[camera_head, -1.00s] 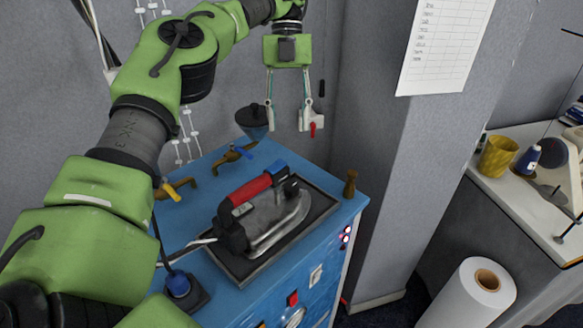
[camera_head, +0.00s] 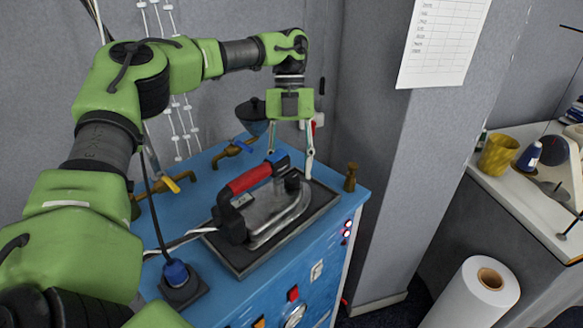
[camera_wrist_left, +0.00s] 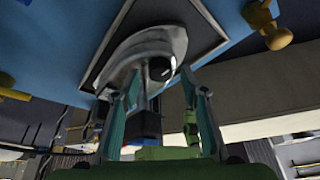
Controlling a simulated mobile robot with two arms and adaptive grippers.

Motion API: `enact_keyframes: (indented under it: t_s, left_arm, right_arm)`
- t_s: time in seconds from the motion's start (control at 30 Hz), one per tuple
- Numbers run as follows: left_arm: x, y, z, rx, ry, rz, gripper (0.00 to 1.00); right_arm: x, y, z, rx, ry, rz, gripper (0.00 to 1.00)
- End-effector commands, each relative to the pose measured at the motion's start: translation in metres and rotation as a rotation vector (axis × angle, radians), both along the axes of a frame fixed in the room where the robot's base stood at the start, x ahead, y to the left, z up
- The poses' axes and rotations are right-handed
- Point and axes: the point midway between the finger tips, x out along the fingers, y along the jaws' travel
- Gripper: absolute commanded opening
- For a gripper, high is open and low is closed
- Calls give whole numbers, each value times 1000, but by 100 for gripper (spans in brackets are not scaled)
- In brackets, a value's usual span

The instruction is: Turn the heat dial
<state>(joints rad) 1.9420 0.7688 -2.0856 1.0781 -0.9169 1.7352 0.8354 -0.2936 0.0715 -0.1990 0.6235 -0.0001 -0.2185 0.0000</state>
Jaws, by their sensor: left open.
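A round black knob (camera_head: 292,181), which looks like the heat dial, sits on the iron near the handle's front end. It also shows in the left wrist view (camera_wrist_left: 160,68). My left gripper (camera_head: 290,160) hangs fingers down above the iron's front part. In the left wrist view its open fingers (camera_wrist_left: 160,88) lie on either side of the knob, with nothing held. Whether they touch the iron cannot be told. My right gripper is not in view.
The blue cabinet (camera_head: 330,235) has a funnel (camera_head: 252,115), brass valves (camera_head: 228,150) and a brown peg (camera_head: 350,178) around the iron. A grey wall and pillar (camera_head: 385,150) stand close behind and right. A white roll (camera_head: 478,300) stands right.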

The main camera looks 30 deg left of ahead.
Motion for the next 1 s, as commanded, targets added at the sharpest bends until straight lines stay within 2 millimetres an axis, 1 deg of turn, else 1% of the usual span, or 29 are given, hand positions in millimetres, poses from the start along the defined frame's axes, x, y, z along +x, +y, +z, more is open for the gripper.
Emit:
enact_keyframes:
  t_s: [0.03, 0.17, 0.43, 0.47, 0.5, 0.57, 0.6, 0.87, 1.0]
  left_arm:
    - [-2, -1, -3, -1, 1, 0, 40]
    - [-3, -2, -9, -1, -1, 0, 40]
    - [-3, -3, -10, -2, -1, 1, 40]
    - [-3, -3, -10, -2, -1, 1, 33]
    - [-3, -3, -10, -2, -1, 1, 22]
    - [-3, -3, -10, -1, -1, 0, 7]
    - [-3, -3, -10, -1, -1, 0, 2]
    - [-3, -3, -10, -1, -1, -10, 2]
    - [-3, -3, -9, -1, 1, -51, 2]
  right_arm:
    - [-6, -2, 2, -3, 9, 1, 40]
    - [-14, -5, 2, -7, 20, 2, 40]
    - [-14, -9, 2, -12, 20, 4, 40]
    - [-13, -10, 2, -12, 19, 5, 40]
    - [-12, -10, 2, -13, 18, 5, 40]
    - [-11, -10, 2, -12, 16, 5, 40]
    - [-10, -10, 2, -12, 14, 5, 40]
    - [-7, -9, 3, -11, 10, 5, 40]
    - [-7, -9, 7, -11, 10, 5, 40]
